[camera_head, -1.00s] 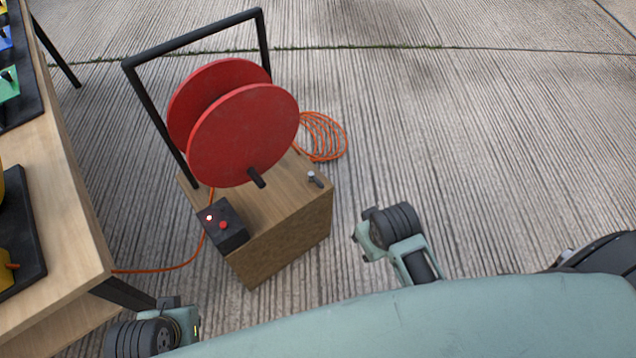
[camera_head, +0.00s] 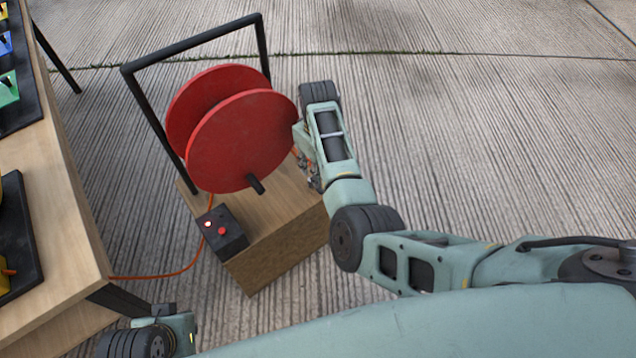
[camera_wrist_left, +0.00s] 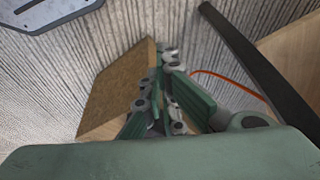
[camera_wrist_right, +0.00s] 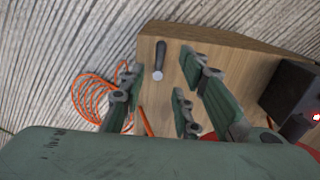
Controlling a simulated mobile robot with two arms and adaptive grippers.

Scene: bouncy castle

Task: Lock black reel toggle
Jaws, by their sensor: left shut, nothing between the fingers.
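The red reel (camera_head: 240,140) stands on a wooden box (camera_head: 270,265) with a black crank handle (camera_head: 255,184). In the right wrist view, a small dark toggle with a silver tip (camera_wrist_right: 159,62) is on the box top near its edge. My right gripper (camera_head: 306,172) is over the right side of the box and hides the toggle in the head view. In the right wrist view (camera_wrist_right: 162,78) its fingers are open on either side of the toggle, with visible gaps. My left gripper (camera_wrist_left: 158,85) is shut and empty; its wrist shows at the lower left of the head view.
A black control box (camera_head: 222,234) with a red button sits on the box's near corner. A black frame (camera_head: 150,120) rises around the reel. An orange cable coil (camera_wrist_right: 95,98) lies on the ground beside the box. A wooden table (camera_head: 45,225) stands at left. Ground at right is open.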

